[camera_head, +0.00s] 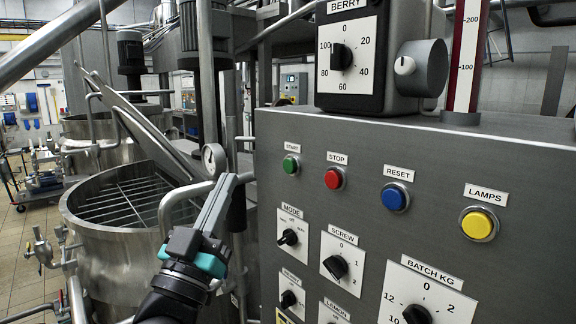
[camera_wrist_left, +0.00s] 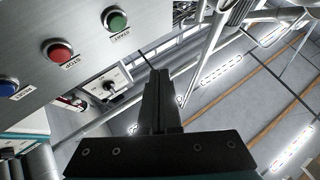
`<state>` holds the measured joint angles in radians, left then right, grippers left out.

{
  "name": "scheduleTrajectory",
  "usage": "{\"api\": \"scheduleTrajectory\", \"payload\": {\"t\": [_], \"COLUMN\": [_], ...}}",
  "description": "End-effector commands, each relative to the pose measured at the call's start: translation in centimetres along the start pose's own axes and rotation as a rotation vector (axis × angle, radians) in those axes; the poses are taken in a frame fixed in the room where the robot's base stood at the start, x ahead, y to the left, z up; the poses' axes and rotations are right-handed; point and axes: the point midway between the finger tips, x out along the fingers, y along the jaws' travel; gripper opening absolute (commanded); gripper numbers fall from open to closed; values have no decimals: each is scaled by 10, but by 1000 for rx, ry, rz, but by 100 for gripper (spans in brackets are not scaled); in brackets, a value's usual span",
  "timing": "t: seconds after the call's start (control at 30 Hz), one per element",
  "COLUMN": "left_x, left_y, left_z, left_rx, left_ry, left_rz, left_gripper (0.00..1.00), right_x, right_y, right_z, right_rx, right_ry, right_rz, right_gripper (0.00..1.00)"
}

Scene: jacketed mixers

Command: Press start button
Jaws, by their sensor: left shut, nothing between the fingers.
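The green start button (camera_head: 291,166) sits at the upper left of the grey control panel, under a START label. It also shows in the left wrist view (camera_wrist_left: 115,20), near the panel's edge. My left gripper (camera_head: 231,178) is shut and empty, in front of the steel mixer and left of the panel. In the head view its fingertips are left of and slightly lower than the green button, with a visible gap. In the wrist view the shut fingers (camera_wrist_left: 158,75) point past the panel's edge, not at the button. My right gripper is not in view.
Right of the start button are a red STOP button (camera_head: 334,177), a blue RESET button (camera_head: 395,197) and a yellow LAMPS button (camera_head: 479,224). Black knobs, including MODE (camera_head: 289,237) and SCREW (camera_head: 335,267), sit below. A steel mixer (camera_head: 110,262) stands left, with a pressure gauge (camera_head: 214,158) near my fingers.

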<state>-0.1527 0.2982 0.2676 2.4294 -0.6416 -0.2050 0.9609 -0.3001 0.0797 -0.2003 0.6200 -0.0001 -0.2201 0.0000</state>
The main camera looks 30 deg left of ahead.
Motion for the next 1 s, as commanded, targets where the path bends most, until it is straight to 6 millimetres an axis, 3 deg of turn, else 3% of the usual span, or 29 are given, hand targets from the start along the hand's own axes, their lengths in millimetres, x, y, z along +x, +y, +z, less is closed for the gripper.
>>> {"api": "scheduleTrajectory", "payload": {"t": [0.27, 0.7, 1.0], "left_x": [4, 44, 60], "left_y": [2, 32, 44], "left_z": [4, 33, 45], "left_rx": [0, -2, -1], "left_ry": [-1, -2, -2], "left_rz": [-2, -1, -2], "left_gripper": [0, 0, 0], "right_x": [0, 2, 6], "right_y": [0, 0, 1], "right_z": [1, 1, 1], "right_rx": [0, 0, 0], "right_ry": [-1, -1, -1], "right_rz": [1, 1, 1], "right_gripper": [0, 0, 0]}}
